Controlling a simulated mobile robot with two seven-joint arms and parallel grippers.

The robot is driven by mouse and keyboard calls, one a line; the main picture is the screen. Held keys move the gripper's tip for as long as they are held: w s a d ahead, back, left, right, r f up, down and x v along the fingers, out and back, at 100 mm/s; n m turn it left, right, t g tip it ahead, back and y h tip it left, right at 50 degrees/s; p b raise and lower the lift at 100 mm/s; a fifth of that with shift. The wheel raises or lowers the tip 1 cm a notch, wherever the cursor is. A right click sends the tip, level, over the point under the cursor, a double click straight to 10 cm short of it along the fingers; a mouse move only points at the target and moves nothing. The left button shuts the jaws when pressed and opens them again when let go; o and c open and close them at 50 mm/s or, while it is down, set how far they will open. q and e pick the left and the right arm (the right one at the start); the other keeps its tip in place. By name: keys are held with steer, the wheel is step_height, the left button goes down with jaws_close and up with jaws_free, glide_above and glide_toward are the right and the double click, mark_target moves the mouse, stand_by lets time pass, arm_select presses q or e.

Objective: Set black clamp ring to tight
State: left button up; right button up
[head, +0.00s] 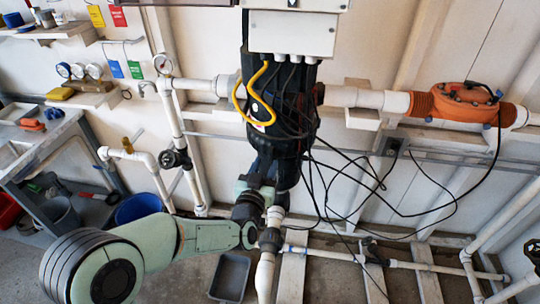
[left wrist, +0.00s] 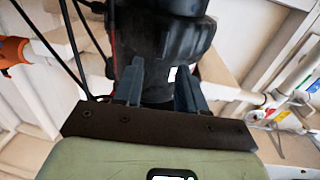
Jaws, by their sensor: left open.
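The black reactor body (head: 290,105) hangs upright on the wall in the middle of the head view. The black clamp ring cannot be told apart for sure from the black housing; a wide black rounded part (left wrist: 165,35) fills the top of the left wrist view. My left gripper (head: 262,178) is at the lower end of the reactor. In the left wrist view its two fingers (left wrist: 158,88) are apart, on either side of a narrower dark part below the wide one. Contact cannot be told. My right gripper is in neither view.
Black cables (head: 345,178) hang loose just right of the reactor. White pipes (head: 357,97) and an orange fitting (head: 465,98) run right. A grey bin (head: 230,278) stands on the floor below. A blue bucket (head: 138,208) and sink bench (head: 35,150) are left.

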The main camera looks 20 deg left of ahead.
mark_target(271, 153)
arm_select(q)
steer(key=shift+w+a, duration=0.25)
steer(key=shift+w, duration=1.1)
steer(key=shift+w+a, duration=0.2)
steer(key=shift+w, duration=1.1)
jaws_close()
